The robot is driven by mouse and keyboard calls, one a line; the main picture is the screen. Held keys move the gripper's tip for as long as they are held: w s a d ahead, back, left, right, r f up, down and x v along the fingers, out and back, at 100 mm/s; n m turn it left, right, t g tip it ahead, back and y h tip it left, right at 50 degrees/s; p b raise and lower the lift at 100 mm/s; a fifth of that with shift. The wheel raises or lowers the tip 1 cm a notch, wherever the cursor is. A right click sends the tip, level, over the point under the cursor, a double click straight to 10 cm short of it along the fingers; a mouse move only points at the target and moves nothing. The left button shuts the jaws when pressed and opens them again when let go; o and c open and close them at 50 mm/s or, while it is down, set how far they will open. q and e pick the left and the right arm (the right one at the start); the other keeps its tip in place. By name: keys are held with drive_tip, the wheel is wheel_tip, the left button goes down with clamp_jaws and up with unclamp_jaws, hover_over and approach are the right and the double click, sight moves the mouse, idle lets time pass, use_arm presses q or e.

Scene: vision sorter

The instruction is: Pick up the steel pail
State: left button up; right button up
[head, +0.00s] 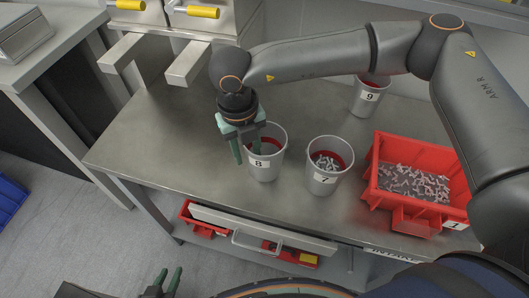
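Three steel pails stand on the steel workbench (190,165). Pail 8 (266,170) is near the middle, pail 7 (323,182) is to its right, and pail 9 (366,100) is further back. Pail 7 holds small metal parts; pail 8 shows a red inside. My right gripper (248,156) points down at the left rim of pail 8. Its fingers are apart, one outside the pail on the left, the other over or inside the rim. Contact with the wall cannot be made out. My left gripper (169,278) is low at the bottom edge, empty with its fingers apart.
A red bin (405,222) full of metal parts, labelled 1, stands at the bench's right. Red bins (205,222) sit on a lower shelf below a drawer (262,230). A yellow-handled cabinet (200,22) is at the back left. The bench's left part is clear.

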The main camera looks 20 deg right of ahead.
sight(250, 170)
drive_tip(key=f, duration=0.3)
drive_tip(key=f+p, duration=0.1)
drive_tip(key=f, duration=0.1)
drive_tip(key=shift+w+d+f, duration=0.2)
drive_tip(key=shift+w+f, duration=0.1)
drive_tip(key=shift+w, duration=0.1)
drive_tip(key=shift+c, duration=0.2)
clamp_jaws()
idle(0.9)
